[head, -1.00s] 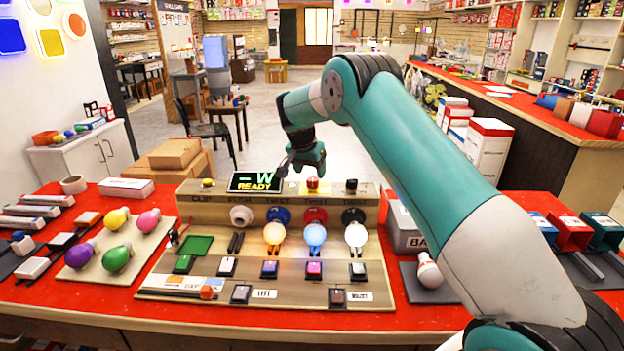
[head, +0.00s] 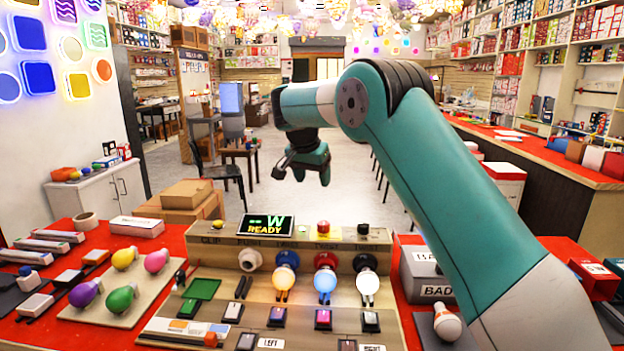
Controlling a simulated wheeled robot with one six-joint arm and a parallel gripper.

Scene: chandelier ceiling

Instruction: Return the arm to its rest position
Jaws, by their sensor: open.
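My teal and white arm reaches in from the lower right and bends at an elbow near the top middle. My gripper (head: 312,172) hangs from its end in the air, above and behind the bulb test board. It points down, its fingers are apart, and nothing shows between them. The gripper touches nothing that I can see.
The wooden test board (head: 225,262) on the red counter carries a display (head: 265,225) reading "READY" and three lit bulbs. A tray (head: 72,306) with several coloured bulbs is at left. A grey "BAD" box (head: 422,270) and a white bulb (head: 447,323) are at right.

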